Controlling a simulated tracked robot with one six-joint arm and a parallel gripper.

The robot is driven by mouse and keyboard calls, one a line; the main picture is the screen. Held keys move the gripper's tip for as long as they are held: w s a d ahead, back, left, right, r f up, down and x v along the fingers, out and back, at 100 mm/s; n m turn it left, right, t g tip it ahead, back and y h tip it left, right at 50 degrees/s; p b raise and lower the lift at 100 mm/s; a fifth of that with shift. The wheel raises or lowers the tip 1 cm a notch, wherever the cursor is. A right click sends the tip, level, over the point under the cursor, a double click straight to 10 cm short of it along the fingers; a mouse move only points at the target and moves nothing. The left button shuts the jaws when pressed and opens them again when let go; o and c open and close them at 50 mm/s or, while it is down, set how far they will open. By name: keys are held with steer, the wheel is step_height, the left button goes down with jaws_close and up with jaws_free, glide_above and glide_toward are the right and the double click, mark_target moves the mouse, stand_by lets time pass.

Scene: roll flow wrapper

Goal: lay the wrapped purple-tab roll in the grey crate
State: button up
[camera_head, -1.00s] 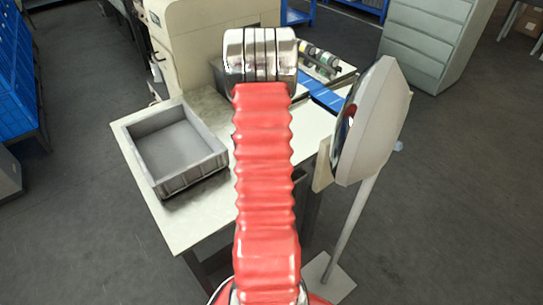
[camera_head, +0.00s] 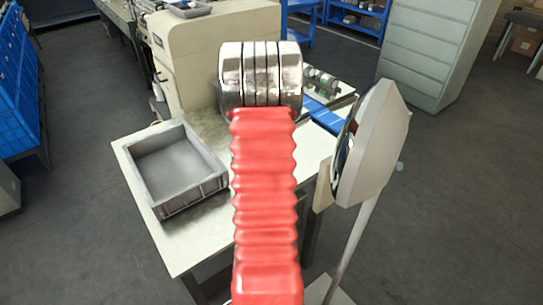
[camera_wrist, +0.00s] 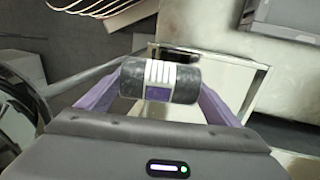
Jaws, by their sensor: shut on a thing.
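My gripper (camera_wrist: 160,80) is shut on a dark roll (camera_wrist: 187,86) in the wrist view. The roll lies crosswise between the two purple fingers and is held off the table. It has a white striped label with a purple tab facing the camera. The grey crate (camera_head: 190,205) stands on the left part of the pale table in the head view, and its visible inside looks empty. A grey corner at the top right of the wrist view (camera_wrist: 285,18) looks like the crate. My red arm hides the gripper and roll in the head view.
The pale table (camera_head: 175,250) has a bare strip in front of the crate. A beige machine (camera_head: 200,50) stands behind it. A blue belt (camera_head: 324,117) and several small rolls (camera_head: 320,80) lie at the right. A round mirror on a pole (camera_head: 375,145) stands close right of my arm.

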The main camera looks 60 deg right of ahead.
stand_by(0.3)
steer(key=w+a+r+n+h, duration=0.2)
steer(key=w+a+n, duration=1)
steer(key=w+a, duration=1.05)
steer(key=w+a+r+n, duration=0.1)
steer(key=w+a+n, duration=0.2)
steer(key=a, duration=0.6)
steer(key=w+a+r+n+t+h, duration=0.1)
steer(key=w+a+n, duration=0.2)
steer(key=a, duration=0.6)
steer(key=w+a+n+t, duration=0.1)
steer(key=w+a+n, duration=0.2)
steer(key=a, duration=0.6)
steer(key=n, duration=0.2)
steer(key=shift+w+a+r+n+h, duration=0.3)
steer(key=shift+w+r+h, duration=0.1)
steer(key=shift+s, duration=0.15)
